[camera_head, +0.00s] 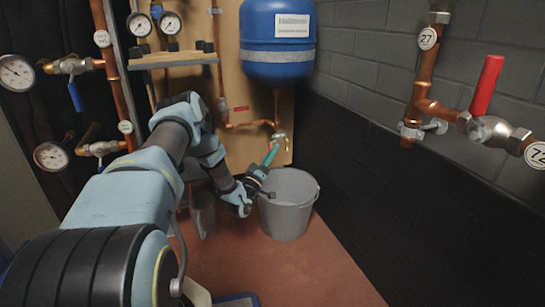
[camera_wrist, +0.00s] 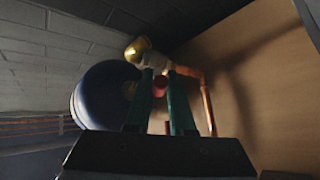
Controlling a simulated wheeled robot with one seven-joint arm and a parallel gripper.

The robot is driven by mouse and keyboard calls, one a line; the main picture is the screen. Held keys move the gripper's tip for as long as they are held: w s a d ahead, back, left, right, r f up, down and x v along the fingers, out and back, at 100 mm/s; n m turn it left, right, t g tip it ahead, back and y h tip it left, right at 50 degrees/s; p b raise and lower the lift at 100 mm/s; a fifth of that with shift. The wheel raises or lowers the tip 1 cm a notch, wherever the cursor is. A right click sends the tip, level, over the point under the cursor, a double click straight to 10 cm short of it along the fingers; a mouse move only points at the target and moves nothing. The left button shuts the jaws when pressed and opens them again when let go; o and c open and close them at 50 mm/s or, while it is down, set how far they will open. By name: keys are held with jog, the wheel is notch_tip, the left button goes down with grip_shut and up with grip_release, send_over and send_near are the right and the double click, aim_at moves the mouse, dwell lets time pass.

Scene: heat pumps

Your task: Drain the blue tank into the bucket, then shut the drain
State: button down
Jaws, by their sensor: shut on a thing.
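The blue tank (camera_head: 278,50), with a white label and a pale band, hangs on the wooden board at the back; its dark underside shows in the wrist view (camera_wrist: 98,98). The drain valve (camera_head: 279,136) sits on the copper pipe below it, with a brass part visible in the wrist view (camera_wrist: 140,48). My gripper (camera_head: 270,153) is at this valve, its teal fingers (camera_wrist: 163,78) shut on a reddish part of it, apparently the handle. The grey bucket (camera_head: 287,218) stands upright on the floor below. I cannot make out any water stream or the handle's exact angle.
A copper pipe with a red-handled valve (camera_head: 487,85) and tags runs along the right wall. Gauges (camera_head: 16,72) and pipes stand at the left. A wooden shelf (camera_head: 170,60) juts out left of the tank. The floor (camera_head: 300,270) in front of the bucket is clear.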

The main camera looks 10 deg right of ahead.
dwell(0.4)
jog(key=c, duration=0.8)
grip_release()
